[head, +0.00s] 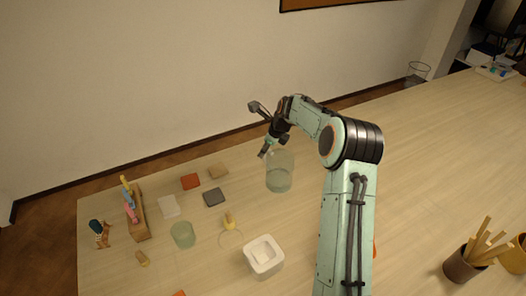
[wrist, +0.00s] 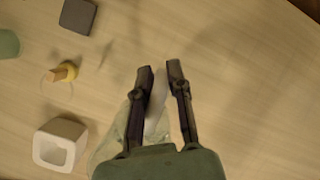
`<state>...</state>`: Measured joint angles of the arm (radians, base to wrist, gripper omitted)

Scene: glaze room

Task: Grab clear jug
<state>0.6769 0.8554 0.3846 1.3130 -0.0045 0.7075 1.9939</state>
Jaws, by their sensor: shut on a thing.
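The clear jug (head: 281,175) is a pale greenish see-through vessel standing upright at the middle of the table in the head view. My gripper (head: 266,150) is at its upper left rim and is shut on it. In the wrist view, my gripper's two dark fingers (wrist: 160,68) have a thin pale strip of the jug's wall between them. More of the clear jug (wrist: 108,143) shows at lower left of the fingers, and the rest is hidden behind my gripper's body. I cannot tell whether the jug's base touches the table.
A white square pot (head: 263,268), a small yellow-topped thing (head: 230,221) and a green glass (head: 183,235) stand front-left of the jug. Several flat tiles, including a dark one (head: 214,198), lie left. A brown cup of sticks (head: 461,268) stands far right. The table behind is clear.

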